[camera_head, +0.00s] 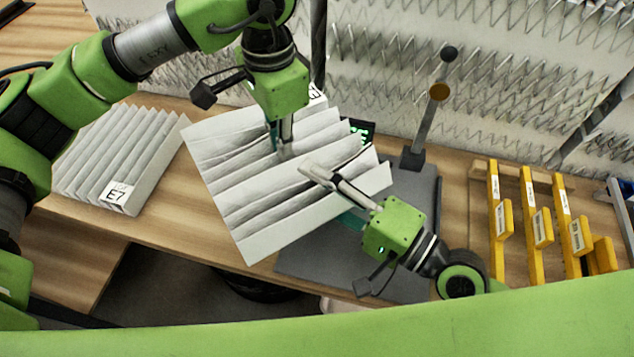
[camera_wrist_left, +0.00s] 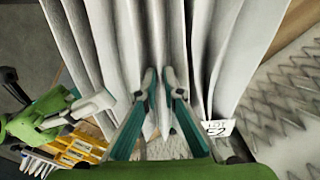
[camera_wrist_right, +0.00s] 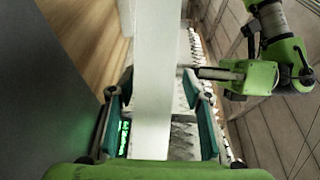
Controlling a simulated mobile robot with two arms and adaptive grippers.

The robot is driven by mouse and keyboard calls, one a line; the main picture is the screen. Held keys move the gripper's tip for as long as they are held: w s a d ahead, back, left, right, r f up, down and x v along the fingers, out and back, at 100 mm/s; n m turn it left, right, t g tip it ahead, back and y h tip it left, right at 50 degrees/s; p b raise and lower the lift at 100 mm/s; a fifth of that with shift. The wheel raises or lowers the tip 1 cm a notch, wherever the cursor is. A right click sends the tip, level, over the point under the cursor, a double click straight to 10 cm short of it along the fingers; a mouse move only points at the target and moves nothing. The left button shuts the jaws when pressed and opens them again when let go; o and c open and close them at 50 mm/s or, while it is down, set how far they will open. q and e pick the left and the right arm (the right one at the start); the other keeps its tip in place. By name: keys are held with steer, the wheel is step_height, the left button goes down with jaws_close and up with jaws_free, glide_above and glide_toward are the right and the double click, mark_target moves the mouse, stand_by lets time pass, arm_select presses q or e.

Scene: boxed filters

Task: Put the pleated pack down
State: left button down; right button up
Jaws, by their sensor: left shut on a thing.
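A white pleated pack (camera_head: 290,200) hangs tilted above the table in the middle of the head view. My left gripper (camera_head: 285,148) is shut on one of its pleats from above; the left wrist view shows its fingertips (camera_wrist_left: 160,75) close together on a fold. A white label (camera_wrist_left: 217,128) shows on the pack there. My right gripper (camera_head: 322,178) is at the pack's right part. In the right wrist view its fingers (camera_wrist_right: 158,85) stand apart, with a white panel of the pack (camera_wrist_right: 155,70) between them and a gap at the right finger.
A second pleated pack (camera_head: 120,155) labelled E7 lies on the wooden table (camera_head: 165,225) at left. A dark grey mat (camera_head: 415,195) lies partly under the held pack. A post (camera_head: 430,115) stands behind it. Yellow labelled holders (camera_head: 530,220) stand at right. Zigzag-patterned panels (camera_head: 480,60) close off the back.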

steer(key=c, duration=1.1)
arm_select(q)
steer(key=c, duration=2.1)
jaws_free()
